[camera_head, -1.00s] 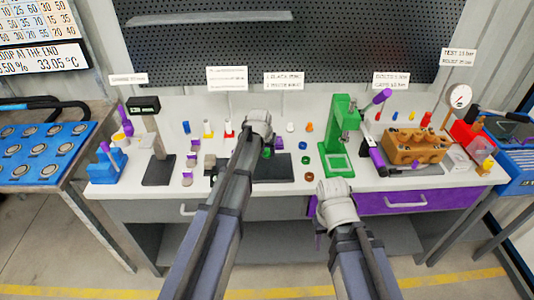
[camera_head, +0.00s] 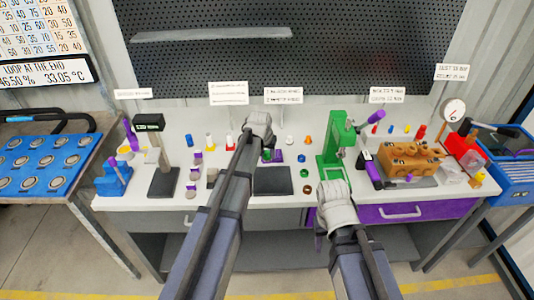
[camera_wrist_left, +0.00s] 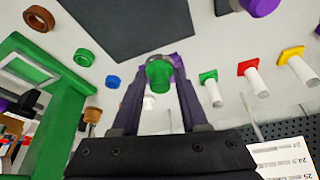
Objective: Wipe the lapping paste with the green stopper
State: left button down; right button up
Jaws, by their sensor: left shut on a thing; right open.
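My left gripper (camera_head: 272,155) is at the back of the bench, just beyond the dark flat plate (camera_head: 272,181). In the left wrist view its purple fingers (camera_wrist_left: 160,62) are shut on the green stopper (camera_wrist_left: 159,74), whose round green end faces the camera. The dark plate also shows in that view (camera_wrist_left: 130,25), apart from the stopper. I cannot make out lapping paste in either view. My right gripper (camera_head: 318,238) is open at the bench's front edge, above the purple drawer side, mostly hidden by its wrist.
A green press (camera_head: 332,160) stands right of the plate, with small coloured rings (camera_head: 307,174) between. Red, yellow and green stoppers (camera_wrist_left: 249,72) stand near the left gripper. A brown pump block (camera_head: 410,160) sits at the right. A dark stand (camera_head: 163,182) is at the left.

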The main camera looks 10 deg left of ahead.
pick_arm(q)
notch_tip(320, 180, up, 3)
jog(key=p, duration=0.3)
dwell(0.4)
jog(key=shift+f, duration=0.1)
